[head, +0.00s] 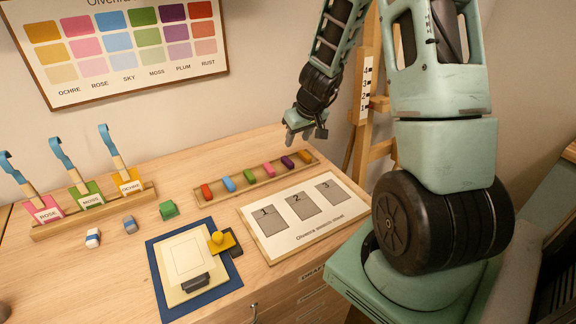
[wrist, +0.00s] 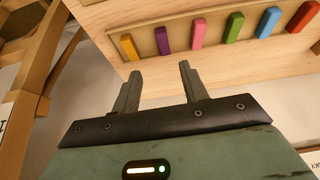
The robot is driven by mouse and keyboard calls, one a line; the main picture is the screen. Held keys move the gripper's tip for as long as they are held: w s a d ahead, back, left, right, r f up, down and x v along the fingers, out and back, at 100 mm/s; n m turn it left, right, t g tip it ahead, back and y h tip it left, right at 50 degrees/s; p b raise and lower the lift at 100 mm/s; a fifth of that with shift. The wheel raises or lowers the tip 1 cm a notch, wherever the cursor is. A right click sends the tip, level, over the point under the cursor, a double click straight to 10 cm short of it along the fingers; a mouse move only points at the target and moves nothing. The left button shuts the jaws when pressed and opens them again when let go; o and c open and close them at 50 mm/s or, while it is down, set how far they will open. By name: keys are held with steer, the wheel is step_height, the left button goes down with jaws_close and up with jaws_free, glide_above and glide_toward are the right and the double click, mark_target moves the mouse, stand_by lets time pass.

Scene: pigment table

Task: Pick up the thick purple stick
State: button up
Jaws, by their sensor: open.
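The purple stick (head: 287,162) lies in the wooden tray (head: 236,197) on the table, between a pink stick (head: 269,169) and an ochre-yellow stick (head: 304,156). The purple stick (wrist: 163,38) also shows in the wrist view, beyond the fingertips and roughly in line with the gap between them. My gripper (head: 304,138) hangs above and behind the right end of the tray, apart from the sticks. In the wrist view my gripper (wrist: 160,69) is open with nothing between its fingers.
Green (head: 250,175), blue (head: 228,183) and red (head: 205,191) sticks share the tray. A white numbered sheet (head: 305,233) lies in front. A wooden easel (head: 372,90) stands to the right. A blue mat (head: 163,301) and a green block (head: 168,209) are to the left.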

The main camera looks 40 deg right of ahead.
glide_above(288, 160)
steer(key=s, duration=0.3)
steer(key=f, duration=0.5)
steer(key=shift+w+b, duration=0.2)
steer(key=shift+b, duration=0.2)
steer(key=shift+a+b+x, duration=0.15)
steer(key=shift+b+x, duration=0.05)
steer(key=shift+x, duration=1.1)
steer(key=shift+a+b+x, duration=0.15)
steer(key=shift+b+x, duration=0.05)
steer(key=shift+x, duration=1.1)
steer(key=shift+w, duration=0.1)
jaws_close()
